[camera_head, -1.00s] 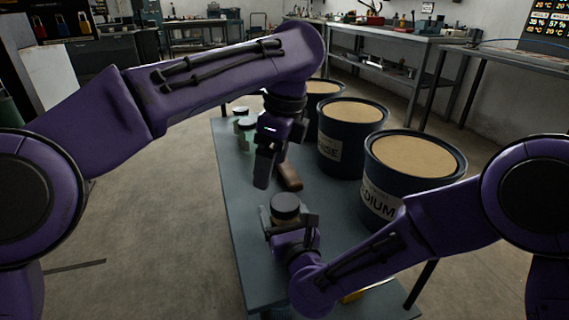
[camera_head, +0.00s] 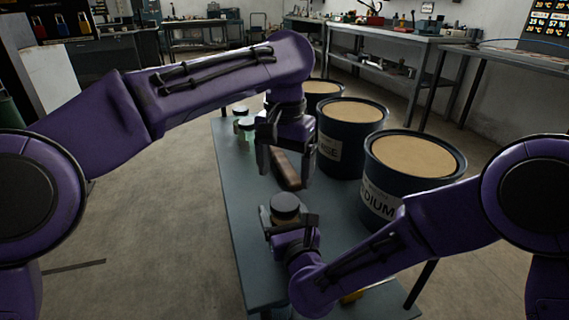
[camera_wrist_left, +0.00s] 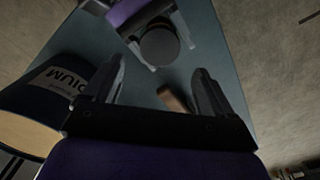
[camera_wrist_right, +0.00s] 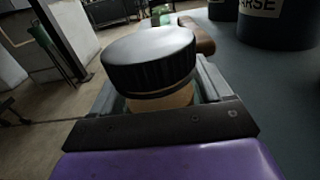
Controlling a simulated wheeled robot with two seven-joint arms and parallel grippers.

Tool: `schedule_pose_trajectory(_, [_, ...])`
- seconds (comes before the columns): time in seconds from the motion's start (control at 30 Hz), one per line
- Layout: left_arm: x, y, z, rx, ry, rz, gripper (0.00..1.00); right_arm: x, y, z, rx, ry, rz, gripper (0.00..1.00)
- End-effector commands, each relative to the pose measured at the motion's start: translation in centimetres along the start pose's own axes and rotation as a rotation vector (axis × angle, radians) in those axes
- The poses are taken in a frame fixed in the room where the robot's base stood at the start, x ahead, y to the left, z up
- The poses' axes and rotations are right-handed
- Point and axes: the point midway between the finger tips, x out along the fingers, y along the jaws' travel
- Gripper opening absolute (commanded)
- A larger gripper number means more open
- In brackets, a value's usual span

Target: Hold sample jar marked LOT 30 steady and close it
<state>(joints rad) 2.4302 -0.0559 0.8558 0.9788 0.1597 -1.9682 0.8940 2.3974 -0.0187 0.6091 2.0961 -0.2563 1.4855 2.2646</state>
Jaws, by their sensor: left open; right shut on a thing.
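A sample jar with a black ribbed lid (camera_head: 285,205) stands near the front of the narrow table. My right gripper (camera_head: 292,222) is shut on it. In the right wrist view the jar's lid (camera_wrist_right: 150,62) sits on top, with tan contents below it (camera_wrist_right: 160,100); no lot marking is readable. My left gripper (camera_head: 287,172) is open and empty, above and behind the jar. In the left wrist view its fingers (camera_wrist_left: 155,85) point toward the jar's lid (camera_wrist_left: 159,45), which lies beyond the tips.
A brown block-like object (camera_head: 287,170) lies on the table (camera_head: 245,215) behind the jar. Two more lidded jars (camera_head: 244,126) stand at the far left. Dark drums of tan material (camera_head: 415,158) line the right side.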

Motion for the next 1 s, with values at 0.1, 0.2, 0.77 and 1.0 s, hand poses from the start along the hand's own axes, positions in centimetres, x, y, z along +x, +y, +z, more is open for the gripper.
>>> schedule_pose_trajectory(0.1, [1.9, 0.0, 0.1, 0.002, -0.004, 0.002, 0.85, 0.0, 0.0, 0.0, 0.0, -0.001, 0.0, 0.0])
schedule_pose_trajectory(0.2, [3.7, 0.0, 0.1, 0.002, -0.004, 0.002, 0.85, 0.0, 0.0, 0.0, 0.0, -0.001, 0.0, 0.0])
schedule_pose_trajectory(0.77, [7.2, 0.0, 0.0, 0.002, 0.002, 0.0, 0.85, 0.0, 0.0, 0.0, 0.0, -0.001, 0.0, 0.0])
schedule_pose_trajectory(1.0, [7.2, 0.0, 0.0, 0.002, 0.001, 0.0, 0.26, 0.0, 0.0, 0.0, 0.0, -0.001, 0.0, 0.0])
